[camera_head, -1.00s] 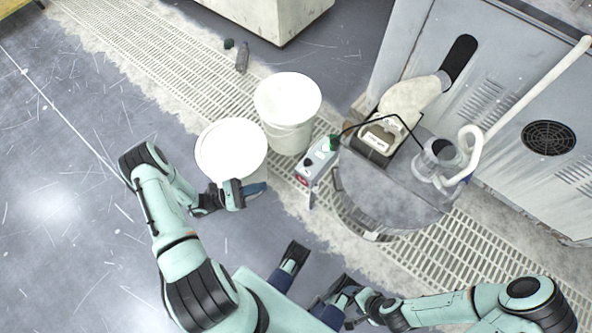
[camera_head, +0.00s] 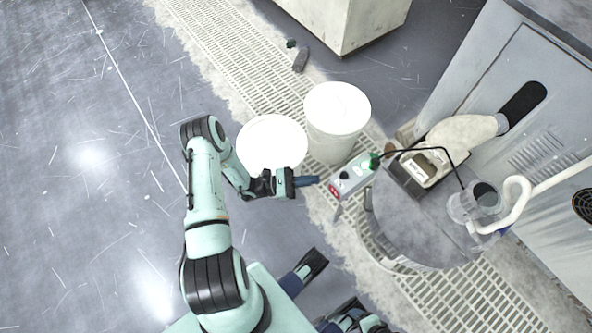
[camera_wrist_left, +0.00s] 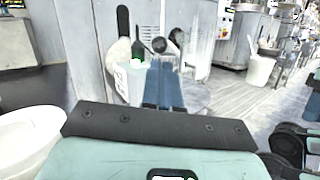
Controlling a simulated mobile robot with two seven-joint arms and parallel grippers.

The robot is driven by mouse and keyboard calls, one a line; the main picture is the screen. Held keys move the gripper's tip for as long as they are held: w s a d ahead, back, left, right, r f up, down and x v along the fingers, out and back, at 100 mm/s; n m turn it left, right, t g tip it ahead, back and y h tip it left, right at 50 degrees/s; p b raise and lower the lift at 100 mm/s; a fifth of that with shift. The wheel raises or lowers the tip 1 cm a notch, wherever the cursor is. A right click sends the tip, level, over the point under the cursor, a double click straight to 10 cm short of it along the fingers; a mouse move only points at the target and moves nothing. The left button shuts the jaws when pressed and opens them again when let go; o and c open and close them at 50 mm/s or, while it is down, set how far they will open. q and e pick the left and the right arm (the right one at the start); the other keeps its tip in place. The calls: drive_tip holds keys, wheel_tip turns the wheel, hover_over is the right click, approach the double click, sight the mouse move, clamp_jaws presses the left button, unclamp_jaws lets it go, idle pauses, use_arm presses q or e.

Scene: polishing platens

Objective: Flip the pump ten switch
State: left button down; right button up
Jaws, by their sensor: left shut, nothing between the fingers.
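The pump switch box (camera_head: 352,177) is a small grey box with a red part on its near end, a dark knob and a lit green light on top. It sits at the near left edge of the round grey drum. My left gripper (camera_head: 308,181) is shut and empty, its blue fingers pointing at the box's red end with a small gap. In the left wrist view the shut fingers (camera_wrist_left: 163,82) reach forward, and the box (camera_wrist_left: 130,80) with its green light shows just left of them, partly hidden.
Two white buckets, one nearer (camera_head: 271,143) and one farther (camera_head: 337,108), stand beside my left gripper. The round drum (camera_head: 425,225) carries a boxed unit (camera_head: 425,167), a black cable and a clear container (camera_head: 474,207). A grey cabinet (camera_head: 480,90) stands behind. Open floor lies left.

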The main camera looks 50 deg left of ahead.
sight(345, 177)
use_arm(q)
drive_tip(key=x, duration=0.6)
drive_tip(key=shift+r, duration=0.1)
